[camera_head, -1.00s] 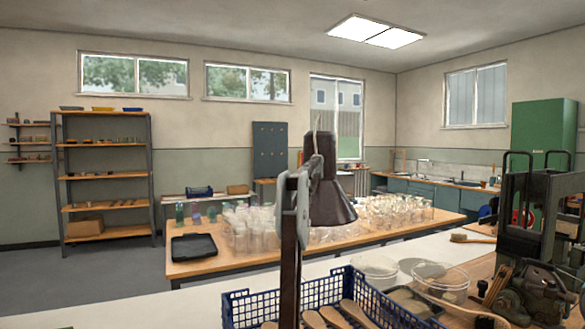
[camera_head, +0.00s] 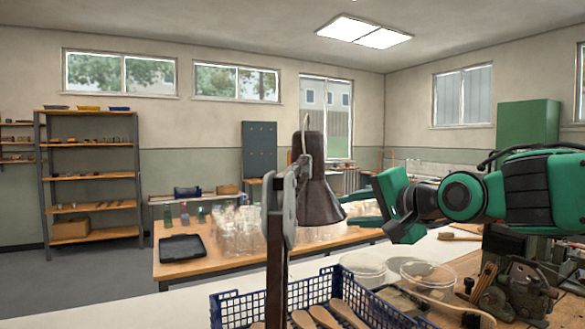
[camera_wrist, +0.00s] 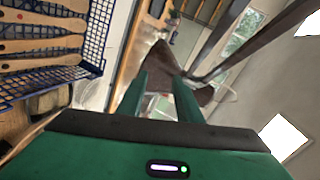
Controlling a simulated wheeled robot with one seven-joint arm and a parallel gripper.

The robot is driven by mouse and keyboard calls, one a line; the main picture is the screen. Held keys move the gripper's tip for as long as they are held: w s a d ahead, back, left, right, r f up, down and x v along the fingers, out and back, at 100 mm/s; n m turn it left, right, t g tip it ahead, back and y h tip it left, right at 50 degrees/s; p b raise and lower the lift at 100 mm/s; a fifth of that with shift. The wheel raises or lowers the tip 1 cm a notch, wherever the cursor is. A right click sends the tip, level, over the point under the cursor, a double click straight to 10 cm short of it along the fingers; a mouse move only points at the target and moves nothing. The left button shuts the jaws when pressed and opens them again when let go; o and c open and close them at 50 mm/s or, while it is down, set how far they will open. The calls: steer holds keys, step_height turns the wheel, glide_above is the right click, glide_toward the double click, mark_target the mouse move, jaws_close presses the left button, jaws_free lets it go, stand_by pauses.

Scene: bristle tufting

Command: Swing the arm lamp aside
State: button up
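The arm lamp has a dark brown cone shade (camera_head: 318,190), which hangs mouth-down from a grey bracket on a dark upright arm (camera_head: 275,255), above the blue crate. My green gripper (camera_head: 346,209) reaches in from the right, with its two fingers spread and pointing left at the shade's lower right rim. In the wrist view, my gripper (camera_wrist: 160,76) has a gap between its fingers, and the shade (camera_wrist: 162,60) shows just past the fingertips and behind them. I cannot tell whether a finger touches the shade. Nothing is clearly held.
A blue crate (camera_head: 220,312) with several wooden brush bodies stands below the lamp. Clear round dishes (camera_head: 428,276) and a dark machine (camera_head: 520,290) are to the right, under my arm. Behind is a table (camera_head: 200,268) with many clear glasses and a black tray (camera_head: 182,248).

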steer(key=a+r+m+t+y, duration=0.1)
steer(key=a+r+y, duration=0.3)
steer(key=a+r, duration=0.45)
steer(key=d+x, duration=0.1)
steer(key=x, duration=0.9)
steer(key=shift+w+r, duration=0.4)
steer(key=shift+r, duration=0.2)
steer(key=shift+a, duration=0.1)
steer(key=shift+c, duration=0.6)
